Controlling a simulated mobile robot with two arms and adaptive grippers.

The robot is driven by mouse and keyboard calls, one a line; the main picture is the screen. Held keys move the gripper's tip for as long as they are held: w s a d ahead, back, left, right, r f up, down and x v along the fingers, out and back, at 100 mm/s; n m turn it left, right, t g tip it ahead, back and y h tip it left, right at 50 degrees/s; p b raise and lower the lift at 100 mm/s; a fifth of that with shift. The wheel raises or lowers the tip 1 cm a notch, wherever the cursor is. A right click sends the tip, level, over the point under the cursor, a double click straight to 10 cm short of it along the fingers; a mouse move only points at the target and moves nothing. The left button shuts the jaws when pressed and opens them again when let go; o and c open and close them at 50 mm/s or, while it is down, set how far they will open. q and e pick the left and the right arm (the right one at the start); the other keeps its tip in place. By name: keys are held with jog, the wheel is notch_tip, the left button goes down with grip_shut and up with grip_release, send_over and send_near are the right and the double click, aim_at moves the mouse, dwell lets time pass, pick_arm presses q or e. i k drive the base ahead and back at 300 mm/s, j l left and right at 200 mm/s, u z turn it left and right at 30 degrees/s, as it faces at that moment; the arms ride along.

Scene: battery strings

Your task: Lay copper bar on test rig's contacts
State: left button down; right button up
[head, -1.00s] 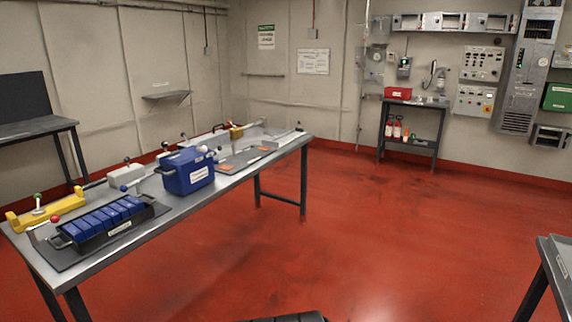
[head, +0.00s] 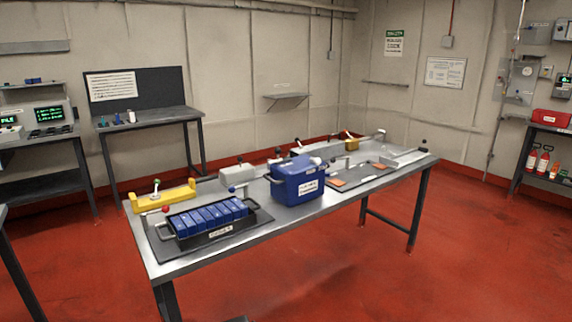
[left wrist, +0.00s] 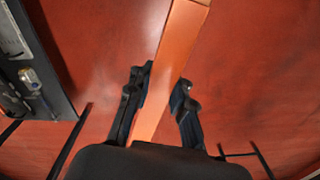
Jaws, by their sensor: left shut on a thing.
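My left gripper (left wrist: 164,88) is shut on a long flat copper bar (left wrist: 178,40) in the left wrist view. The bar runs between the two dark fingers and out past the top edge. Red floor shows beneath it. In the head view, two copper-coloured pads, one nearer (head: 338,183) and one farther (head: 378,166), lie on a dark grey plate (head: 358,177) on the long table; they look like the test rig's contacts. Nothing lies across them. Neither gripper shows in the head view.
The long metal table (head: 180,258) also bears a blue box (head: 297,184), a black tray of blue cells (head: 212,219) and a yellow fixture (head: 163,199). A side bench (head: 150,117) stands against the back wall. Red floor is free in front and at right.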

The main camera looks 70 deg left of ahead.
aim_at(360, 173)
jog(key=i+j+u, duration=0.35)
jog(key=i+j, duration=0.35)
jog(key=j, duration=0.35)
jog(key=i+j+u, duration=0.35)
jog(key=i+j, duration=0.45)
jog(key=j, duration=0.1)
